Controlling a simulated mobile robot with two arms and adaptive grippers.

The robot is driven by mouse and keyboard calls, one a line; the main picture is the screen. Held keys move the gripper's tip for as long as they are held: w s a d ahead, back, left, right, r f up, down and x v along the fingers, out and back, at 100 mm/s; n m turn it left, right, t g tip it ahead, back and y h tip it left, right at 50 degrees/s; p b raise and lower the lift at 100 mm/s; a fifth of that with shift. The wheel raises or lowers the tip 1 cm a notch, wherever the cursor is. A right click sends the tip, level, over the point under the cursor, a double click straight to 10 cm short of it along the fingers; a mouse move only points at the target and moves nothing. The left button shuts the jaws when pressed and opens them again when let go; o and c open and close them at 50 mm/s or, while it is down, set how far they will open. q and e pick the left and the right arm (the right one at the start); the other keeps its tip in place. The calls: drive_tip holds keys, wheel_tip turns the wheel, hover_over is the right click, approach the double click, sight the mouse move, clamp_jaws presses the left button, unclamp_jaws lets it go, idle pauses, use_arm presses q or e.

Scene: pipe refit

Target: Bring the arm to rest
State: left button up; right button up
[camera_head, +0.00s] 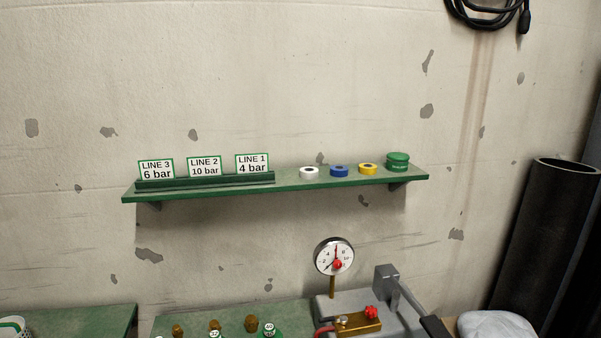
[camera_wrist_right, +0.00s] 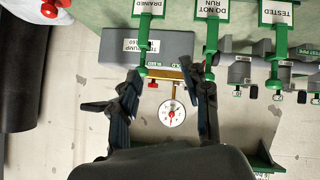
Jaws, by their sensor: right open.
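My right gripper (camera_wrist_right: 162,82) shows in the right wrist view. Its two dark fingers stand apart with nothing held between them. The view is upside down. The grey test pump (camera_wrist_right: 165,46) lies beyond the fingertips, and its round white gauge (camera_wrist_right: 171,113) shows in the gap between the fingers. I cannot tell how far the fingers are from the pump. In the head view neither gripper shows. There the gauge (camera_head: 334,256) stands upright by the pump's brass block (camera_head: 358,325) with its red knob.
A green wall shelf (camera_head: 290,187) holds line cards, tape rolls and a green tin (camera_head: 397,161). Green signs (camera_wrist_right: 211,35) and grey clamp-like parts (camera_wrist_right: 239,72) stand near the gripper. A black pipe (camera_head: 545,240) leans at the right.

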drive_tip(key=s+f+m+g, duration=0.35)
drive_tip(key=s+g, duration=0.35)
drive_tip(key=s, duration=1)
wheel_tip(320, 180, down, 28)
drive_tip(key=s+g+b, duration=0.1)
drive_tip(key=b, duration=0.1)
drive_tip(key=s+d+f+g+b, duration=0.1)
drive_tip(key=s+d+f, duration=0.2)
drive_tip(key=s+f, duration=1.3)
drive_tip(key=shift+s+d+f+n, duration=0.15)
drive_tip(key=shift+s+f+n, duration=0.25)
drive_tip(key=shift+s+n, duration=0.05)
